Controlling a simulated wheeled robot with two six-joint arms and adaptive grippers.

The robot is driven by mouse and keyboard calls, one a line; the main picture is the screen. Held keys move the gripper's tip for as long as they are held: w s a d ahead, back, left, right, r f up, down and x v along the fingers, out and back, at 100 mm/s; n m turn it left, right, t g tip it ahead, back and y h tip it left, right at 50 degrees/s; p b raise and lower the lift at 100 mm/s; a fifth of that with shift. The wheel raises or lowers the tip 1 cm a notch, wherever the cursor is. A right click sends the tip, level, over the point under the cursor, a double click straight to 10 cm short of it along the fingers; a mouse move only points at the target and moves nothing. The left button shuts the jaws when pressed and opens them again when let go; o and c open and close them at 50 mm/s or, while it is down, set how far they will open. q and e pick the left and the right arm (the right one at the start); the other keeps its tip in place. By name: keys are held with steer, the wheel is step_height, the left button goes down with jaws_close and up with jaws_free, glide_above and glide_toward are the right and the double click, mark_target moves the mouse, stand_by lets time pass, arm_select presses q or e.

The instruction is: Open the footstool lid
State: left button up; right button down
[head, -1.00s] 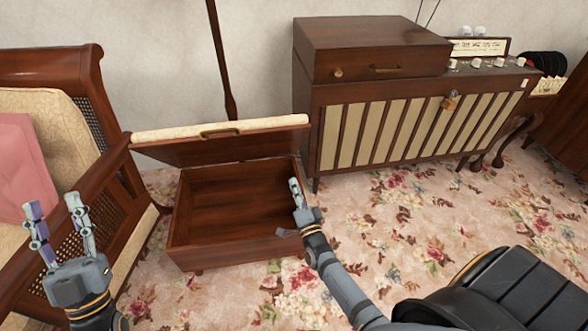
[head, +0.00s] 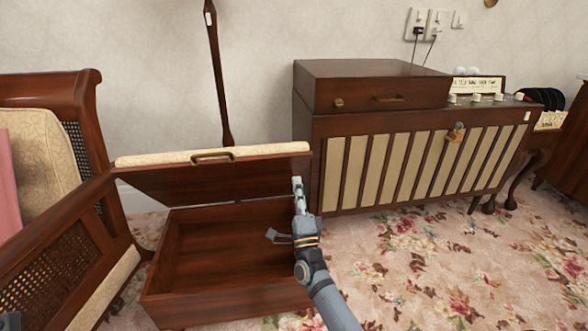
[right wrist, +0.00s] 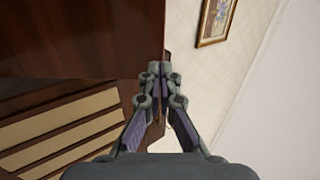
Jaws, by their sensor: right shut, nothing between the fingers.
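The footstool (head: 225,302) is a dark wooden box in the head view, left of centre. Its lid (head: 215,180) is raised at the back and tilted, so the open, empty inside of the box shows. The lid has a cream padded top and a brass handle (head: 212,156) on its front edge. My right gripper (head: 297,184) is shut and empty, over the right side of the box by the lid's right end. I cannot tell whether it touches the lid. Its closed fingers (right wrist: 158,72) also show in the right wrist view. My left gripper is not clearly visible.
A wooden armchair (head: 60,245) stands close on the left. A cabinet with slatted cream panels (head: 400,165) stands right of the footstool, with a wooden case (head: 372,85) on top. Floral carpet (head: 430,270) is clear at the right front. A framed picture (right wrist: 216,20) hangs on the wall.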

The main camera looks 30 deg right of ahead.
mark_target(293, 157)
steer(key=b+x, duration=0.1)
steer(key=x, duration=0.5)
steer(key=shift+w+d+r, duration=0.1)
steer(key=shift+w+r, duration=0.1)
steer(key=shift+w, duration=0.1)
steer(key=shift+r, duration=0.15)
